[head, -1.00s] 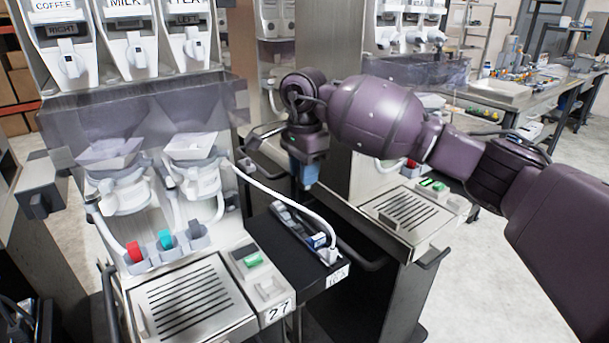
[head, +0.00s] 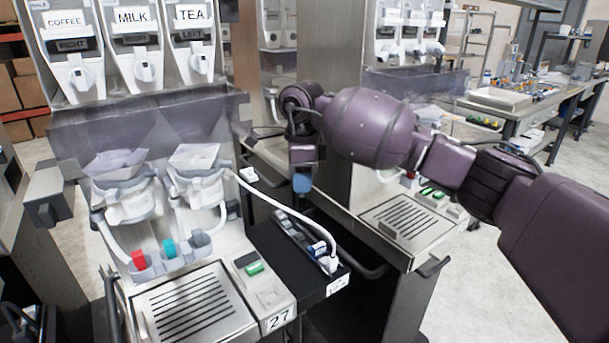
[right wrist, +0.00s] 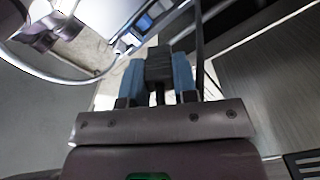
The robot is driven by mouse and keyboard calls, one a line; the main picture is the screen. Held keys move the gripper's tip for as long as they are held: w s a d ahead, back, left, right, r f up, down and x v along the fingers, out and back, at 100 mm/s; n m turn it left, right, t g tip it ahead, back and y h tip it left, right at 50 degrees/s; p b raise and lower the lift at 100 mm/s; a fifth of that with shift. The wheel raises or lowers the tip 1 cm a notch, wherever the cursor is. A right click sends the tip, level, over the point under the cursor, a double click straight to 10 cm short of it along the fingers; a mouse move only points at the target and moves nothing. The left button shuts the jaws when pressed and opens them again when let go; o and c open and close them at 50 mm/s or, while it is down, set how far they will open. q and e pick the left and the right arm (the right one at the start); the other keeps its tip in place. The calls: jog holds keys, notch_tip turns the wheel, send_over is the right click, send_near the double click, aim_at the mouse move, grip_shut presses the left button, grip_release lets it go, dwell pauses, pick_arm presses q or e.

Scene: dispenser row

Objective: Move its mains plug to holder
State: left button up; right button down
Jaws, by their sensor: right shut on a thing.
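My right gripper (head: 302,184) is above the gap between the near dispenser and the neighbouring machine, its blue fingers pointing down. In the right wrist view its fingers (right wrist: 157,80) are closed on a dark block, which looks like the mains plug (right wrist: 158,65). A dark cable (right wrist: 200,45) runs beside it. The plug cannot be made out in the head view. A grey strip (head: 296,228) with blue and white parts lies on the black side shelf, below the gripper and apart from it. I cannot tell which part is the plug holder. My left gripper is not in view.
A white cable (head: 275,203) arches from the mixing bowls to the front of the black shelf (head: 272,247). A grey rack (head: 172,262) holds red and teal connectors. The neighbouring machine's drip tray (head: 402,217) and metal side wall stand close to my right arm.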

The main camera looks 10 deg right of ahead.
jog(key=m, duration=0.3)
jog(key=shift+w+a+f, duration=0.1)
jog(key=shift+w+f, duration=0.15)
jog(key=shift+f, duration=0.1)
jog(key=m, duration=0.2)
jog(key=f+m, duration=0.1)
jog(key=shift+w+a, duration=0.15)
jog(key=shift+w, duration=0.15)
jog(key=w+f+m, duration=0.1)
jog(key=f+m, duration=0.1)
jog(key=m, duration=0.6)
jog(key=w+f+m+p, duration=0.1)
jog(key=f+m, duration=0.2)
jog(key=m, duration=0.4)
jog(key=a+f+m+p, duration=0.1)
jog(key=f+m, duration=0.1)
jog(key=m, duration=0.6)
jog(key=shift+w+f+m, duration=0.15)
jog(key=shift+w+m, duration=0.15)
jog(key=shift+w, duration=0.1)
jog(key=shift+f, duration=1.05)
jog(key=shift+f+b, duration=0.15)
jog(key=shift+b, duration=0.2)
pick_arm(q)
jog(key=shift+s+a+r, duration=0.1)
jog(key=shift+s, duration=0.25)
